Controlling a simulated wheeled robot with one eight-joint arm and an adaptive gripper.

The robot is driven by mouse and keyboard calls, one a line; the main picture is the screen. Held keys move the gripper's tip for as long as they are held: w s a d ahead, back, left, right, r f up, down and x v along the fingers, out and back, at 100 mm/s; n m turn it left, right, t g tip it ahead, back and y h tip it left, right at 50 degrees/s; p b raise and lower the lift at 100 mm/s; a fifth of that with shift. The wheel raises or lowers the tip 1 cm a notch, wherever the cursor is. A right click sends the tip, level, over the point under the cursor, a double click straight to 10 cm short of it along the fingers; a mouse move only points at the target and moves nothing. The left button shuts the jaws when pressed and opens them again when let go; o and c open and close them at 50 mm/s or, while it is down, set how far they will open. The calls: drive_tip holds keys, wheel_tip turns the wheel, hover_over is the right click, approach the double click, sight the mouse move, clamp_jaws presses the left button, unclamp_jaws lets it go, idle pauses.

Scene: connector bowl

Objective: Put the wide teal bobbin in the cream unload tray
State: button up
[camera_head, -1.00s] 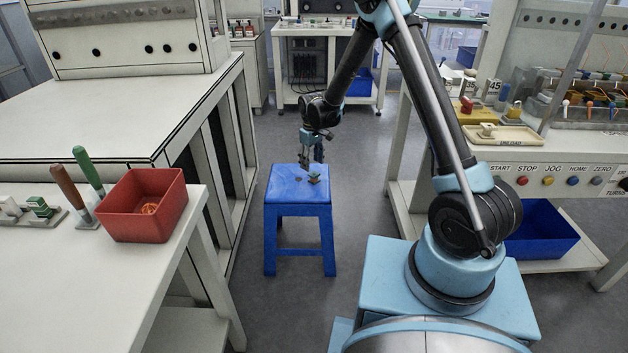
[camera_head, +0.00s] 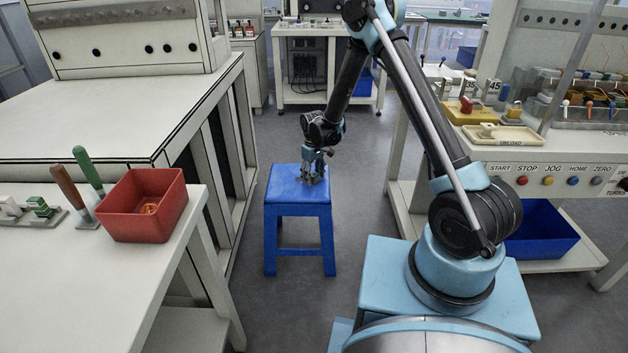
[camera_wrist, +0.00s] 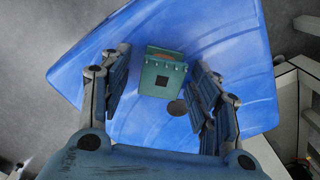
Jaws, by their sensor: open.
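My gripper (camera_head: 312,178) is open over the stool top, with one finger on each side of the bobbin and visible gaps between. In the head view my gripper hides the bobbin. The cream unload tray (camera_head: 476,133) is on the right workbench, with a pale piece (camera_head: 488,129) in it.
A dark round spot (camera_wrist: 177,108) shows on the stool beside the bobbin. A red bin (camera_head: 130,225) stands on the left bench. A yellow fixture (camera_head: 470,115) is behind the tray. A dark blue bin (camera_head: 540,232) is on the lower right shelf. Floor around the stool is clear.

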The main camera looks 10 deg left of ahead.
sight(313, 174)
drive_tip(key=c, duration=1.2)
drive_tip(key=shift+r, duration=0.1)
wheel_tip(313, 174, up, 10)
drive_tip(key=shift+f, duration=0.1)
